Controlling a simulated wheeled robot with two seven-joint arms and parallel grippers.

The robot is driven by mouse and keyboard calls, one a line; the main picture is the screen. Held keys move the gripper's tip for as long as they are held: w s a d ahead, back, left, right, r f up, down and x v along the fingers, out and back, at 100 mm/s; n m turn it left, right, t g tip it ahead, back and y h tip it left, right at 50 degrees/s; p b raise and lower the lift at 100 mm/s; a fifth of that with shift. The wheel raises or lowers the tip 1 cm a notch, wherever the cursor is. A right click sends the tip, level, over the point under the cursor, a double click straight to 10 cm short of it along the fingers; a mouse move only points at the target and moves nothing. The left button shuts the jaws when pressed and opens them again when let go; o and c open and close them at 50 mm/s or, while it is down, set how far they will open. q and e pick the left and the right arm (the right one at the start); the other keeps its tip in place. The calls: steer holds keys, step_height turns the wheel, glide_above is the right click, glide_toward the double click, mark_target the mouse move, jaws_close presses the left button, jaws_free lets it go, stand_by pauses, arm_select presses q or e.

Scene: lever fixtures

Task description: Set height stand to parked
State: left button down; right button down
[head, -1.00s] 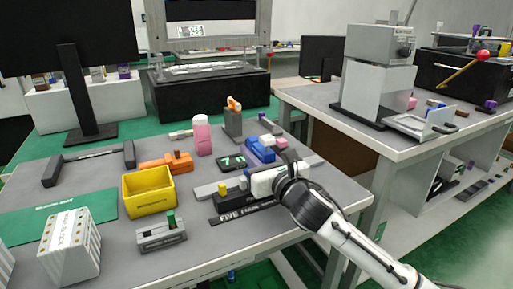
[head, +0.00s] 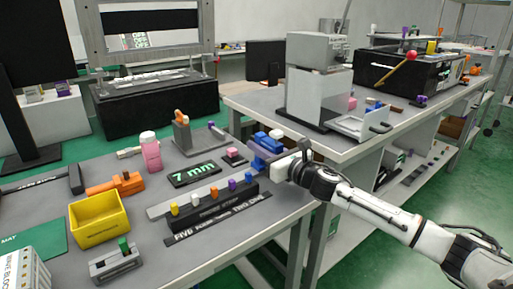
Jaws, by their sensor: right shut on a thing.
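A small dark display (head: 194,173) on the table reads "7 mm". My right gripper (head: 285,168) is at the right end of the rail, against the blue fixture's near side. It is shut on a part there, which the gripper hides. My left gripper is not in view.
A black block (head: 215,212) with several coloured pegs stands just left of the gripper. A yellow bin (head: 98,222), an orange fixture (head: 115,184), a pink bottle (head: 151,152) and a grey stand with an orange top (head: 200,138) are further left. The table edge is close on the right.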

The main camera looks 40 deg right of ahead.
steer(key=shift+d+r, duration=0.1)
steer(key=shift+d, duration=0.2)
steer(key=c, duration=1.5)
jaws_free()
steer(key=shift+s+f, duration=0.2)
steer(key=shift+s, duration=0.35)
steer(key=s, duration=0.7)
steer(key=shift+s+r, duration=0.1)
steer(key=shift+s, duration=0.95)
